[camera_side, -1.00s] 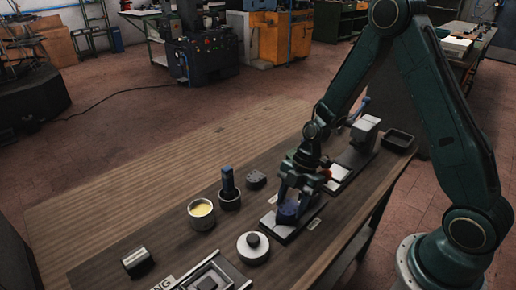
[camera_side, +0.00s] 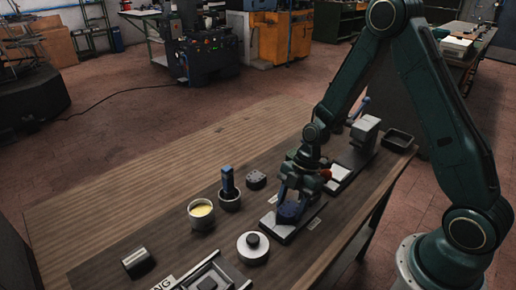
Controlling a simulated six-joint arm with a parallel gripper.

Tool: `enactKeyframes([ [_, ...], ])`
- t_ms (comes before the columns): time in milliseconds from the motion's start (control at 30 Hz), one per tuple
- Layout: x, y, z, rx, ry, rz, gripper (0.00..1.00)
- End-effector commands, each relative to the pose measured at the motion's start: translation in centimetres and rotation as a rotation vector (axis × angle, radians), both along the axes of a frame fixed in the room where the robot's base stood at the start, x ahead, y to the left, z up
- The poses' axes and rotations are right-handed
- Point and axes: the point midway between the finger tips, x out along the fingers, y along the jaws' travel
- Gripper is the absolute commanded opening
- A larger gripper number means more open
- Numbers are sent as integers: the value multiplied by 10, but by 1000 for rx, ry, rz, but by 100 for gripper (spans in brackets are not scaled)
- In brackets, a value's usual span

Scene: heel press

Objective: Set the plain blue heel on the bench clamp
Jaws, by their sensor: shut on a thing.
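The plain blue heel (camera_side: 289,212) is a dark blue rounded piece, low over a flat pale-edged plate (camera_side: 276,230) near the middle of the bench. My gripper (camera_side: 289,199) points down and is shut on the blue heel. Its fingers hide part of the heel's top. I cannot tell whether the heel touches the plate. Behind, to the right, a grey clamp-like device (camera_side: 364,131) with a lever stands on a base with a white plate (camera_side: 339,172); I cannot tell which fixture is the bench clamp. A small red part (camera_side: 326,174) shows beside my gripper.
Left of my gripper stand a pot with yellow contents (camera_side: 201,213), a blue-handled tool in a cup (camera_side: 229,188), a round lidded tin (camera_side: 252,247) and a small grey block (camera_side: 256,179). A black tray (camera_side: 398,140) sits at the back right. The bench's left side (camera_side: 150,180) is clear.

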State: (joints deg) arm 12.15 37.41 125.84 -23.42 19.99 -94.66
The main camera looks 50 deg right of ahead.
Motion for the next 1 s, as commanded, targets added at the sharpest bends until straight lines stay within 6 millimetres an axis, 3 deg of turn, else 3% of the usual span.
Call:
enactKeyframes([
  [1000,0,0,-11,0,0,0,18],
])
